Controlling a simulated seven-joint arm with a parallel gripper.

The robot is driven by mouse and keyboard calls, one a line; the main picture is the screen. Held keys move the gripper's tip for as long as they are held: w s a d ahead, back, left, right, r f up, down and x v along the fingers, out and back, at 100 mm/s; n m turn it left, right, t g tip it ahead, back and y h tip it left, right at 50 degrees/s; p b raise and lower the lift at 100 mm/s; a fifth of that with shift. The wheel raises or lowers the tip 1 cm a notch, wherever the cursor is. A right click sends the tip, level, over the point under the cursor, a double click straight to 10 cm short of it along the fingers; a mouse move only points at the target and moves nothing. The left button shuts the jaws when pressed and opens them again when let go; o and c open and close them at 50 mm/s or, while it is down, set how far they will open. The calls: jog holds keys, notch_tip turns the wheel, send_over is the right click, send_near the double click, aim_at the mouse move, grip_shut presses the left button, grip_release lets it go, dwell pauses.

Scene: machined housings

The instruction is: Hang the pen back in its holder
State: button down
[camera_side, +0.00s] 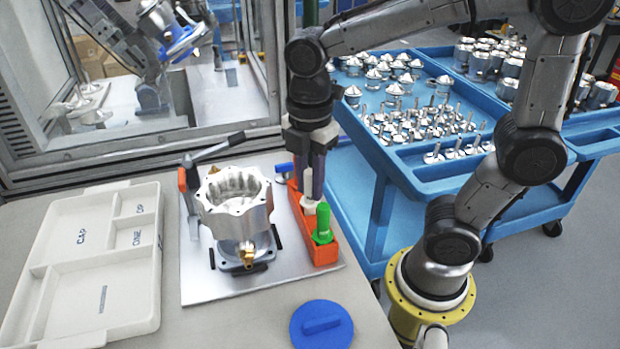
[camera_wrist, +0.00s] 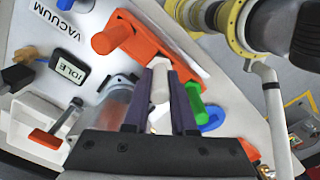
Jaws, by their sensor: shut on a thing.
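My gripper (camera_side: 312,190) points down over the orange holder (camera_side: 325,254) at the right edge of the metal plate. In the wrist view its dark fingers (camera_wrist: 161,85) are shut on a white cylindrical piece, which looks like the pen (camera_wrist: 160,84). The pen's white lower end shows below the fingers in the side view (camera_side: 308,206), close to the holder. I cannot tell whether it touches or sits in the holder. A green handled piece (camera_side: 323,224) stands upright in the front of the holder, just beside the pen. It also shows in the wrist view (camera_wrist: 195,100).
A machined housing (camera_side: 236,205) stands on the plate left of the holder, with a lever clamp (camera_side: 215,150) behind it. A white compartment tray (camera_side: 140,305) lies at left. A blue lid (camera_side: 321,326) lies in front. The wrist view shows a small IDLE display (camera_wrist: 70,70).

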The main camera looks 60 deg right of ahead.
jog(key=shift+c, duration=0.9)
grip_release()
jog(key=shift+r, duration=3.95)
